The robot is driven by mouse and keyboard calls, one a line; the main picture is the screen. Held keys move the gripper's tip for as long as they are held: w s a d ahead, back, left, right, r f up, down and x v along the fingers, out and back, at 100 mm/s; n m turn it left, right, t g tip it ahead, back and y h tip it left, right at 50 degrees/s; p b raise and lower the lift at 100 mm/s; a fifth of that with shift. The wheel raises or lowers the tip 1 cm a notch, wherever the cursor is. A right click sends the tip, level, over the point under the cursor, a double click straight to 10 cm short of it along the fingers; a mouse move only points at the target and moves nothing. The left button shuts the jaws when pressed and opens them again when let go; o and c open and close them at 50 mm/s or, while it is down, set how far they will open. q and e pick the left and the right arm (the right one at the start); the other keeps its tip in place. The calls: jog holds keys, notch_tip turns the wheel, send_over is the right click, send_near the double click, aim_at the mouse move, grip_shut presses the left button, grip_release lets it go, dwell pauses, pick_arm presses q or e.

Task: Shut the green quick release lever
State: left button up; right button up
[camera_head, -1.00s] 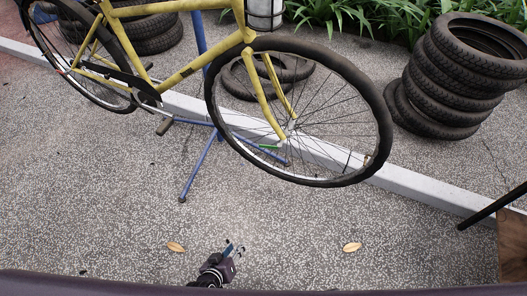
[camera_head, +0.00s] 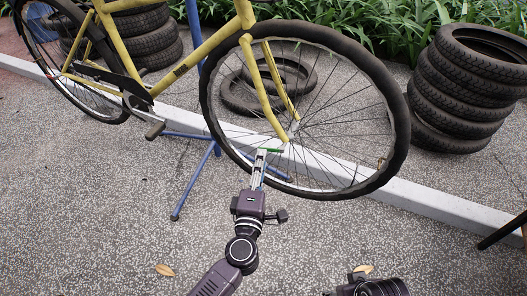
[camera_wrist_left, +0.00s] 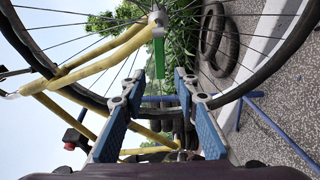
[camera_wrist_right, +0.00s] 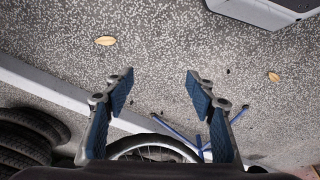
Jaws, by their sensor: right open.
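The green quick release lever (camera_head: 270,150) is at the front wheel's hub, by the lower end of the yellow fork (camera_head: 252,78). In the left wrist view the lever (camera_wrist_left: 158,50) runs down from the hub, its free end showing in the gap between my left fingertips. My left gripper (camera_head: 261,153) is just at the lever in the head view, open, with no finger visibly touching it. My right gripper (camera_wrist_right: 160,75) is open and empty, facing the ground; in the head view only part of the right arm shows at the bottom edge.
The front wheel (camera_head: 402,130) with its spokes is close to my left gripper. A blue stand leg (camera_head: 190,190) is left of it. Stacked tyres (camera_head: 470,85) stand at the right by a pale kerb (camera_head: 440,212). The paved ground in front is mostly clear.

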aim_at(264, 148)
pick_arm(q)
jog(key=shift+w+d+b, duration=0.2)
jog(key=shift+w+b, duration=0.05)
jog(key=shift+w, duration=1.15)
jog(key=shift+w+d+b, duration=0.15)
jog(key=shift+w+b, duration=0.05)
jog(key=shift+w, duration=1.2)
pick_arm(e)
jog(key=shift+w+v, duration=0.2)
jog(key=shift+v, duration=1.65)
pick_arm(q)
grip_shut()
